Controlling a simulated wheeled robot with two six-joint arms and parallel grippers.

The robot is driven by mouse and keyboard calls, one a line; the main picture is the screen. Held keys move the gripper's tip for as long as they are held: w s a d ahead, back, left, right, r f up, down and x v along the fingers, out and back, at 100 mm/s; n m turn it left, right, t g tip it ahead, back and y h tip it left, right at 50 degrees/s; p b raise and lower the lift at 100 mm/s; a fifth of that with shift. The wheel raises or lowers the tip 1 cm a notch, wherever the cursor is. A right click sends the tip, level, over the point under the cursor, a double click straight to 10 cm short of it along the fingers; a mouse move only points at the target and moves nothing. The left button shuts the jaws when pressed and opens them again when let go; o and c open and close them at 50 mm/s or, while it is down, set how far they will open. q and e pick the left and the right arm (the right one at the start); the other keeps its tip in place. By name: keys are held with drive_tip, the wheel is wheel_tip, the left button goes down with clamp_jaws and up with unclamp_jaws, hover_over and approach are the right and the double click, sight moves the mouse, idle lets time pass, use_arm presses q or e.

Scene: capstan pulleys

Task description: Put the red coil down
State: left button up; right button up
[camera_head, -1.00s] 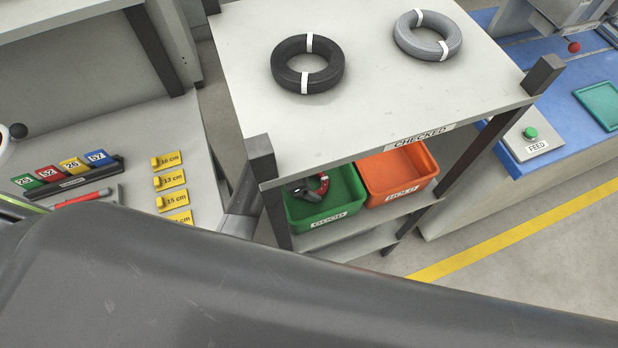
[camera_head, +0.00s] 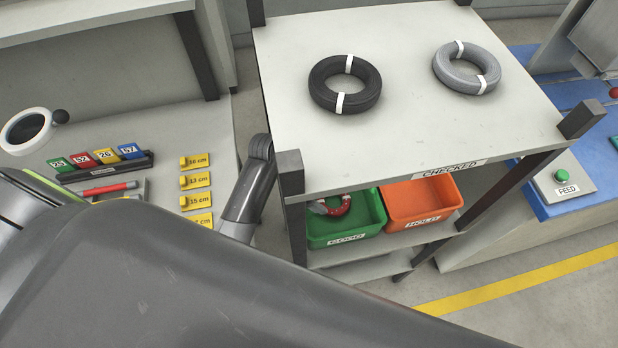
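The red coil (camera_head: 337,206) shows only in part inside the green bin (camera_head: 375,209) labelled GOOD, on the shelf under the rack's top. A white band is visible on it. The bin's left part is partly hidden by the rack's front post. No gripper fingers can be made out. A dark link of my arm (camera_head: 247,190) stands just left of that post, and a large dark part of my arm fills the foreground.
The orange HOLD bin (camera_head: 423,203) stands right of the green bin and looks empty. The rack top (camera_head: 420,117), labelled CHECKED, carries a black coil (camera_head: 325,93) and a grey coil (camera_head: 450,77). Yellow length tags (camera_head: 196,181) lie on the left bench. The FEED button (camera_head: 562,174) is at right.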

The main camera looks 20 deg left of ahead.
use_arm(q)
drive_tip(key=shift+v, duration=1.85)
